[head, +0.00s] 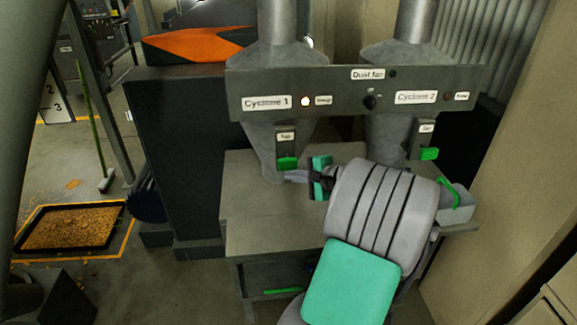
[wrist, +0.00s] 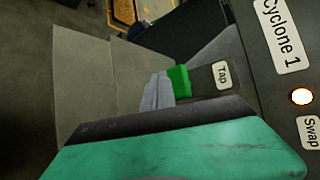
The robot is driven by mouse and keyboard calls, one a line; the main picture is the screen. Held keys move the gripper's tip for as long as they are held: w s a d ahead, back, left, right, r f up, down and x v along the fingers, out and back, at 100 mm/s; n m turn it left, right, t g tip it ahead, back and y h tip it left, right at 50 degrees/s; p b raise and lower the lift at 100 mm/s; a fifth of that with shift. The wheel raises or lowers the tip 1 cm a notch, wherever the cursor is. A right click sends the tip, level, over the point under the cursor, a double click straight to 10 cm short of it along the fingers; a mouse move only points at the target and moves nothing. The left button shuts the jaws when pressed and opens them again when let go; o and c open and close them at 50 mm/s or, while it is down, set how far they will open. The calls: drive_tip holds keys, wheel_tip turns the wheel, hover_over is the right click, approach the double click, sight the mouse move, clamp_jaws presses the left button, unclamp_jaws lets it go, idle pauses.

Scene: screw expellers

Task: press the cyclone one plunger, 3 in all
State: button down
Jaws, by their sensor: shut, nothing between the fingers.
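The cyclone one plunger is a green block (head: 287,163) under the "Tap" label, below the Cyclone 1 sign in the head view. It also shows in the wrist view (wrist: 180,81), right beside the grey fingertips of my gripper (wrist: 156,92). In the head view my gripper (head: 292,175) reaches in from the right, with its tips just below the green block. The fingers are shut together and hold nothing. I cannot tell whether they touch the plunger. A round lamp (head: 306,101) right of the Cyclone 1 sign (head: 266,103) glows white; it also shows in the wrist view (wrist: 301,97).
A similar green block (head: 429,154) hangs under Cyclone 2, whose lamp (head: 447,97) looks dark red. A dust fan knob (head: 370,101) sits between the signs. A grey bin (head: 457,208) stands right of my arm. The grey bench top (head: 250,205) is clear at left.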

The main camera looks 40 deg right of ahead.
drive_tip(key=s+a, duration=0.2)
drive_tip(key=s, duration=0.1)
drive_tip(key=shift+s+a+p, duration=0.2)
drive_tip(key=shift+s+p, duration=0.05)
drive_tip(key=shift+p, duration=0.15)
idle(2.2)
drive_tip(key=w+a+f+n+g, duration=0.1)
drive_tip(key=w+a+n+g, duration=0.15)
drive_tip(key=a+n, duration=0.45)
drive_tip(key=w+a+f+n+g, duration=0.1)
drive_tip(key=a+n+g, duration=0.25)
drive_tip(key=a, duration=0.85)
drive_tip(key=s+a+r+n+g+h+b, duration=0.1)
drive_tip(key=s+a+n+g, duration=0.1)
drive_tip(key=s+a+n, duration=0.8)
drive_tip(key=shift+s+a, duration=0.45)
drive_tip(key=shift+a, duration=0.25)
drive_tip(key=shift+r, duration=0.1)
